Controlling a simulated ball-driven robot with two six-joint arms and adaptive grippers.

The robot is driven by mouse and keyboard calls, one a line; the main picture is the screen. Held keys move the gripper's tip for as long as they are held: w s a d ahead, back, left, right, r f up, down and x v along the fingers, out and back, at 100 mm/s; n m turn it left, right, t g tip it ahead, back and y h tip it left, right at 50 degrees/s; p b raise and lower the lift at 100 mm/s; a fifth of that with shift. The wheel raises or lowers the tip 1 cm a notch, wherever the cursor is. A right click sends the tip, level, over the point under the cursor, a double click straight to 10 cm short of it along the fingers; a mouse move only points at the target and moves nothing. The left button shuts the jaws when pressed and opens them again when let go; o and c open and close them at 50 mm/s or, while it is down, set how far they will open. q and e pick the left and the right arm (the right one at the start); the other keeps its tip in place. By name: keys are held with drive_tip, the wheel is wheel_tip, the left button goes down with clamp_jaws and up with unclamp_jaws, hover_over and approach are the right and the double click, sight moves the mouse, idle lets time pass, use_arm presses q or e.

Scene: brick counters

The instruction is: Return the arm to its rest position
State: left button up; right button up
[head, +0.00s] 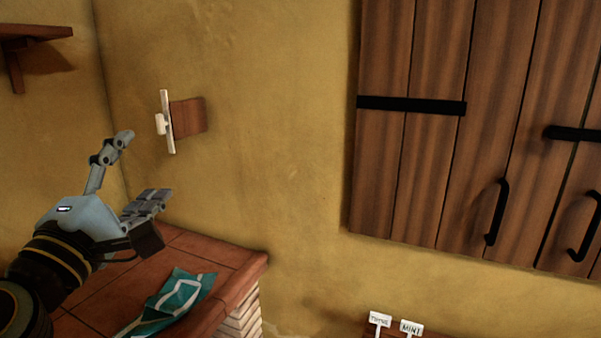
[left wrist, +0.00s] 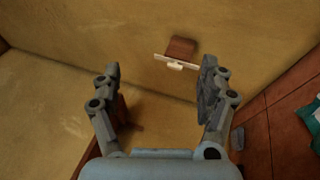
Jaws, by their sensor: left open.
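My left gripper (head: 144,168) is open and empty in the head view, raised above the tiled counter at the left. Its two fingers are spread wide apart. The left wrist view shows the same gripper (left wrist: 160,92) with nothing between its fingers. My right gripper is not in view.
A brick counter with red tiles (head: 233,255) carries a teal and white cloth (head: 185,297). A wooden wall piece (head: 188,115) with a white bar (head: 167,122) is on the yellow wall. A wooden cabinet (head: 436,160) hangs right; small labels (head: 411,328) stand below it.

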use_arm(q)
drive_tip(key=s+d+f+m+g+h, duration=0.2)
drive_tip(key=s+d+f+m+g, duration=0.1)
drive_tip(key=s+f+m+g, duration=0.3)
drive_tip(key=s+d+f+m+g+h, duration=0.25)
drive_tip(key=s+f+m+g, duration=0.2)
drive_tip(key=f+m, duration=0.4)
drive_tip(key=s+a+f+m+g+y, duration=0.2)
drive_tip(key=s+a+f+g+y, duration=0.25)
drive_tip(key=s, duration=0.35)
drive_tip(key=s+a+f+m+g+y, duration=0.3)
drive_tip(key=s+a, duration=0.3)
drive_tip(key=s, duration=0.3)
wheel_tip(320, 180, down, 35)
drive_tip(key=s+a+b, duration=0.2)
drive_tip(key=b, duration=0.6)
drive_tip(key=s+a+f+n+g+b, duration=0.1)
drive_tip(key=s+f+b, duration=0.4)
drive_tip(key=s+f, duration=1.2)
wheel_tip(320, 180, down, 4)
drive_tip(key=shift+s+f+g+b, duration=0.1)
drive_tip(key=shift+s+g+b, duration=0.25)
drive_tip(key=shift+g, duration=0.15)
